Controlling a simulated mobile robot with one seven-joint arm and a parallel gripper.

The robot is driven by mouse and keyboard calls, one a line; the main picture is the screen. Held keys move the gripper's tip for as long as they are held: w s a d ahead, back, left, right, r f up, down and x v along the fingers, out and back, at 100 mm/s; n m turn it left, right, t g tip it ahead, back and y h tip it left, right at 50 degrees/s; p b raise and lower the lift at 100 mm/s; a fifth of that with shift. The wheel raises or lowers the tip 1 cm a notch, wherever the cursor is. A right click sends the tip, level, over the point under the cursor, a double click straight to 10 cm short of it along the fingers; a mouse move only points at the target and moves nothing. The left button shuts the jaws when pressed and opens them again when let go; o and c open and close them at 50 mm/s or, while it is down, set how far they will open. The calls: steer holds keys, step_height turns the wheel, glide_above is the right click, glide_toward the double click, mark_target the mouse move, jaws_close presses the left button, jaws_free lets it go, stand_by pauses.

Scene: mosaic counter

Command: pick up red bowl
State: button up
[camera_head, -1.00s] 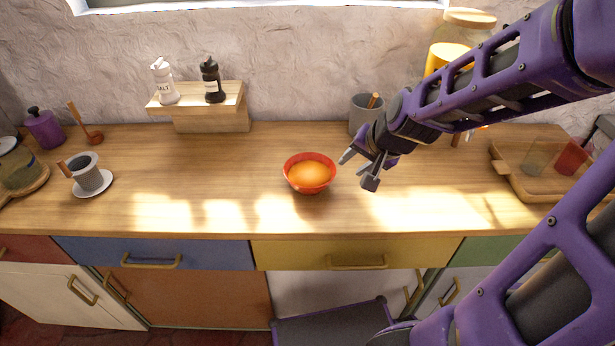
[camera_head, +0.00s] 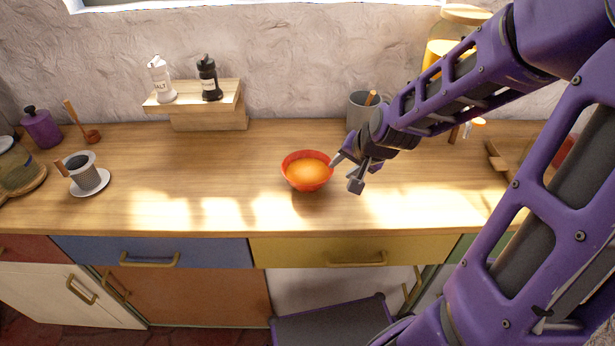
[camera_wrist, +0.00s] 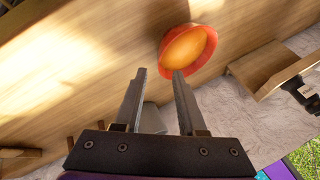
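The red bowl (camera_head: 307,171) stands upright on the wooden counter, near its middle. Its inside looks orange. My gripper (camera_head: 346,172) is just to the right of the bowl, with its fingers pointing toward it. In the wrist view the bowl (camera_wrist: 188,50) lies beyond the fingertips, slightly right of centre. My gripper (camera_wrist: 159,72) is open there, with a clear gap between its two fingers and nothing in it. I cannot tell whether a fingertip touches the bowl's rim.
A grey mug (camera_head: 364,108) stands behind my gripper. A wooden shelf block (camera_head: 208,117) carries a white salt mill (camera_head: 160,79) and a dark mill (camera_head: 209,78). A cup on a saucer (camera_head: 91,182) stands at the left. The counter left of the bowl is clear.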

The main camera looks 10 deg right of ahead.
mark_target(328, 176)
steer(key=shift+b+x, duration=0.45)
steer(key=shift+x, duration=3.05)
steer(key=shift+w+r+b+x, duration=0.1)
steer(key=shift+w+b+x, duration=0.1)
steer(key=shift+x, duration=0.75)
steer(key=shift+w+r+b+x, duration=0.1)
steer(key=shift+b+x, duration=0.15)
steer(key=shift+x, duration=0.7)
steer(key=shift+w+b+x, duration=0.1)
steer(key=shift+b+x, duration=0.1)
steer(key=shift+x, duration=0.75)
steer(key=shift+d, duration=0.2)
jaws_close()
steer(key=shift+r, duration=0.1)
